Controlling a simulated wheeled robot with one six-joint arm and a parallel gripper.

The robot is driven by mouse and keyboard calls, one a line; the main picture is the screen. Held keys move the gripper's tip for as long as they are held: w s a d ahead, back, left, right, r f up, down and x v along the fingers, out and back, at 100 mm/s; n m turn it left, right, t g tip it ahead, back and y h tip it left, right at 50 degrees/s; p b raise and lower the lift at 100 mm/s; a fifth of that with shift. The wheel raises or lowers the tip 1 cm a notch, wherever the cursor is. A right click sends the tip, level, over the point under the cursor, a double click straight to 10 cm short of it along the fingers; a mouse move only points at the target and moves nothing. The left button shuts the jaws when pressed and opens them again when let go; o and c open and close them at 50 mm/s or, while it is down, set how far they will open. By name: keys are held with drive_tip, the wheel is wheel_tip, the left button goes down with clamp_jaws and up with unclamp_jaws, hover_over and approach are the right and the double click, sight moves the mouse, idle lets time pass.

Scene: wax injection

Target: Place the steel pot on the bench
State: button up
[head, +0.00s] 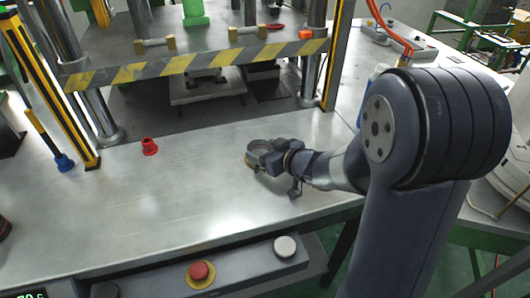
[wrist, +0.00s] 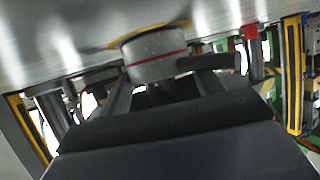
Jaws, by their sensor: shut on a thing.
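The steel pot (head: 259,147) is a small round silver vessel, in the head view over the middle right of the metal bench (head: 200,200). In the wrist view the pot (wrist: 157,57) shows a red line around its wall and a yellowish edge on its bench side. My gripper (head: 272,155) reaches in from the right and is shut on the pot, with fingers on either side of it in the wrist view (wrist: 168,84). The pot is at or very close to the bench surface; I cannot tell whether it touches. My gripper hides part of its wall.
A press with a yellow-black striped crossbar (head: 195,65) stands behind the pot. A red cup-like piece (head: 149,146) and a blue-tipped piece (head: 64,162) are to the left. A control panel with a red button (head: 199,271) lines the front edge. The bench's front left is clear.

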drive_tip(key=shift+r, duration=0.1)
drive_tip(key=o, duration=1.1)
drive_tip(key=shift+c, duration=0.2)
drive_tip(key=shift+s+d+r, duration=0.1)
drive_tip(key=p+v, duration=0.2)
drive_tip(key=v, duration=0.8)
drive_tip(key=shift+s+d+r+p, duration=0.15)
drive_tip(key=shift+s+d+p, duration=0.05)
drive_tip(key=shift+d+p, duration=0.15)
drive_tip(key=shift+s+d+r, duration=0.1)
drive_tip(key=shift+s+d, duration=0.1)
drive_tip(key=shift+s, duration=0.25)
